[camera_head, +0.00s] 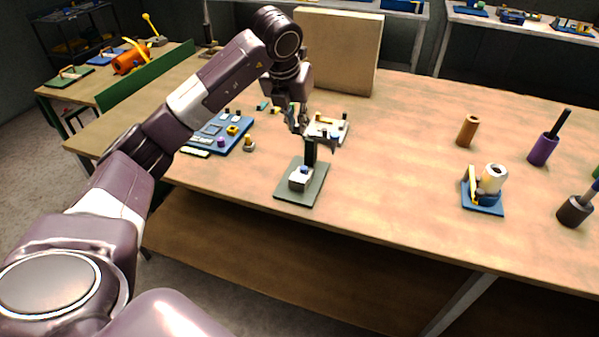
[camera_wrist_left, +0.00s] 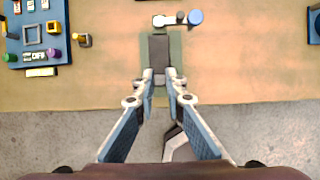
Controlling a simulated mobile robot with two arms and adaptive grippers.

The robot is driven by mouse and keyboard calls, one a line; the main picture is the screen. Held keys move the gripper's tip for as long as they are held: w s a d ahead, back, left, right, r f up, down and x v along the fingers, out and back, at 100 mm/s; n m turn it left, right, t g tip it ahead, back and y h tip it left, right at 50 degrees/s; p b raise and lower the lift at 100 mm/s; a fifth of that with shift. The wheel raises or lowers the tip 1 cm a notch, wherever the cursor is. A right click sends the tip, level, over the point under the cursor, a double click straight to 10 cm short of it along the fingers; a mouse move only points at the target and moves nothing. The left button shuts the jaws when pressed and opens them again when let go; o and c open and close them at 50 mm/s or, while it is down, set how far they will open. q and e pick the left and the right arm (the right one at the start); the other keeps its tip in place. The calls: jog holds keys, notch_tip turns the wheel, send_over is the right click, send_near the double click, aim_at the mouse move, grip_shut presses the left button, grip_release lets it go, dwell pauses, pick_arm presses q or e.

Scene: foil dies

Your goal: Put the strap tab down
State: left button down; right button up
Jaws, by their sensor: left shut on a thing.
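My left gripper (camera_head: 302,126) is over the workbench, close to the dark post of a small press on a grey-green base plate (camera_head: 316,196). In the left wrist view its fingertips (camera_wrist_left: 161,77) are close together on a small grey piece, the strap tab (camera_wrist_left: 161,72). The tab's outline is hard to tell from the dark post behind it. In the head view the tab is too small to make out. A pale block with a blue top (camera_head: 300,179) sits on the base plate. My right gripper is not in view.
A blue tray of small parts (camera_head: 232,140) lies left of the press, with a small knob (camera_head: 249,146) beside it. A pale fixture (camera_head: 327,127) stands behind the post. A blue stand with a white roll (camera_head: 483,200) is farther right. The bench between is clear.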

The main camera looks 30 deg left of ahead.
pick_arm(q)
jog(key=p, duration=0.2)
send_over(299, 176)
jog(key=s, duration=0.2)
jog(key=f, duration=1.1)
jog(key=shift+w+d+f, duration=0.15)
jog(key=shift+w+d, duration=0.05)
jog(key=shift+w, duration=0.05)
notch_tip(299, 176, down, 4)
jog(key=shift+r+p, duration=0.1)
jog(key=shift+p, duration=0.45)
jog(key=shift+f, duration=0.25)
jog(key=c, duration=2.1)
grip_release()
jog(key=shift+o, duration=0.6)
jog(key=shift+r, duration=0.1)
